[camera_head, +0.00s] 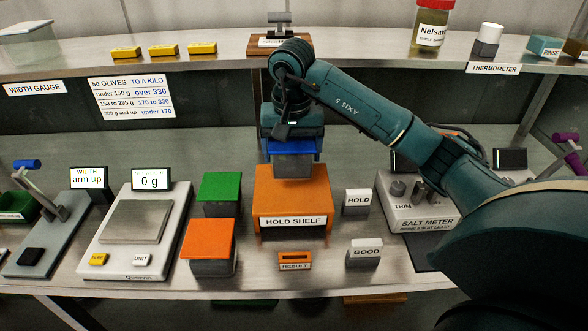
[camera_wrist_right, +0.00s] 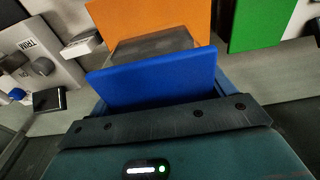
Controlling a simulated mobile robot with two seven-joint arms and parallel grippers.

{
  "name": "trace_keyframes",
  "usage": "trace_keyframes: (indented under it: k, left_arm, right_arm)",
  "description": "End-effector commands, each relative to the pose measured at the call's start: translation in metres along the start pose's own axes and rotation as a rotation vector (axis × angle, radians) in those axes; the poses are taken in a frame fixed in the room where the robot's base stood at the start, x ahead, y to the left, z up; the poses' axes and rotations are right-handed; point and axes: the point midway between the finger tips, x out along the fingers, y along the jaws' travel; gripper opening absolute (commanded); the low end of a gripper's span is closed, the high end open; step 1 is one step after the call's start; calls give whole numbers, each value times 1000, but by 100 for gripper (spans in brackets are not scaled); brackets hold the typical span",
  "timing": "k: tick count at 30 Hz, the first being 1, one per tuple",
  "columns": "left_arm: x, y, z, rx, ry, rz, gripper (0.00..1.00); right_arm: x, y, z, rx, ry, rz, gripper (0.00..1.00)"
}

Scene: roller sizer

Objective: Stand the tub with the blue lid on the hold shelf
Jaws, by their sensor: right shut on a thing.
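The tub with the blue lid (camera_head: 292,163) has a grey body and is held upright, lid up, in my right gripper (camera_head: 292,136). It is over the back part of the orange hold shelf (camera_head: 291,192); I cannot tell whether its base touches the top. In the right wrist view the blue lid (camera_wrist_right: 152,80) is close in front of the gripper, with the grey body (camera_wrist_right: 152,46) beyond it and the orange shelf (camera_wrist_right: 150,16) behind. The fingertips are largely hidden by the lid and gripper body. My left gripper is not in view.
A green-lidded tub (camera_head: 219,188) and an orange-lidded tub (camera_head: 208,240) stand left of the shelf, by the scale (camera_head: 138,222). HOLD (camera_head: 357,201) and GOOD (camera_head: 365,252) blocks and the salt meter (camera_head: 418,212) are to the right. The shelf's front top is clear.

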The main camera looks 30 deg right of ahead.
Motion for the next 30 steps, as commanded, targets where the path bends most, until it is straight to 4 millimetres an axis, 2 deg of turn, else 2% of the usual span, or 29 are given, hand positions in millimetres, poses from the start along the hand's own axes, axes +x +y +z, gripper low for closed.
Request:
trace_keyframes:
  k: [10,23,24,30]
  left_arm:
    - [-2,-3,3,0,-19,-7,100]
    - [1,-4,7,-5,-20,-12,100]
    - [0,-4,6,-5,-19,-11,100]
    - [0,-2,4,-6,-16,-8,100]
  right_arm:
    - [42,0,5,0,0,-2,51]
    - [51,0,6,-1,3,-2,51]
    - [50,0,6,-1,2,-1,84]
    - [50,0,6,-1,1,-1,100]
